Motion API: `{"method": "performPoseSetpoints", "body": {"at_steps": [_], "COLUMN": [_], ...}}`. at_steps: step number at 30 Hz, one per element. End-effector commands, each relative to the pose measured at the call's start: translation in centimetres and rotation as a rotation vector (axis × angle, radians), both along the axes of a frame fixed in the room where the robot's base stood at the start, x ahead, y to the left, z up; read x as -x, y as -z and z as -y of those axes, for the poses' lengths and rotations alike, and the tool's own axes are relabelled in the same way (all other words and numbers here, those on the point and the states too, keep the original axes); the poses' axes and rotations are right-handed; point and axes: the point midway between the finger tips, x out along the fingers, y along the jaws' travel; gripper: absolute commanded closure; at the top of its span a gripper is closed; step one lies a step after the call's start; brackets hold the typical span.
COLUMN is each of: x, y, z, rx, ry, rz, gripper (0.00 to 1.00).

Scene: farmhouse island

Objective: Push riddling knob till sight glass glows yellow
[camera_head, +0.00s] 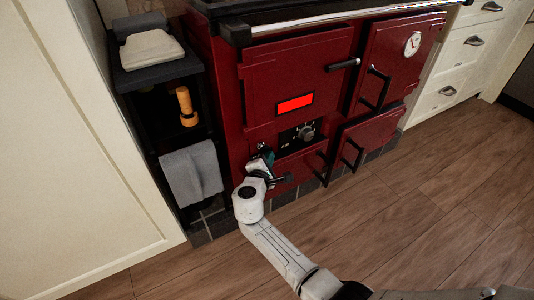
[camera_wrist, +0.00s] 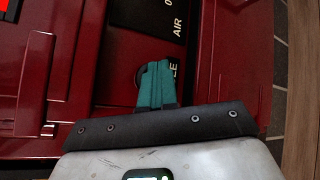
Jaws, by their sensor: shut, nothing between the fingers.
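The sight glass (camera_head: 295,103) on the red range cooker glows red; a corner of it shows at the upper left of the wrist view (camera_wrist: 3,10). My gripper (camera_head: 265,157) is at the cooker front, below and left of the sight glass. Its teal fingers (camera_wrist: 155,84) are shut with nothing between them. They point at the panel beside a black label ending in "LE" (camera_wrist: 173,70). The riddling knob is mostly hidden by the fingers; a dark round edge (camera_wrist: 139,76) shows beside them. I cannot tell whether the fingers touch it.
An air dial (camera_head: 307,132) sits on a black plate right of my gripper. Black door handles (camera_head: 375,88) stick out on the right. A black shelf unit (camera_head: 128,108) with a grey towel (camera_head: 192,173) stands close on the left. The wooden floor (camera_head: 420,200) is clear.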

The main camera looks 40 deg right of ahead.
Motion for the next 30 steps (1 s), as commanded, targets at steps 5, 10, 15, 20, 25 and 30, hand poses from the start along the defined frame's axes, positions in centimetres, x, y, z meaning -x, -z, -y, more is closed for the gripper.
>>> {"method": "performPoseSetpoints", "body": {"at_steps": [5, 10, 15, 20, 25, 30], "x": [1.0, 1.9, 2.8, 3.6, 3.9, 3.9], "y": [-0.2, -0.2, -0.1, -0.1, -0.1, 0.0], "z": [-0.3, -0.6, -0.8, -1.1, -1.2, -1.2], "rx": [0.002, 0.001, 0.000, 0.000, 0.001, 0.001], "ry": [-0.001, -0.001, 0.000, 0.000, 0.001, 0.001], "rz": [-0.001, 0.000, -0.001, -0.001, 0.000, 0.000], "gripper": [1.00, 1.00, 1.00, 1.00, 1.00, 1.00]}}
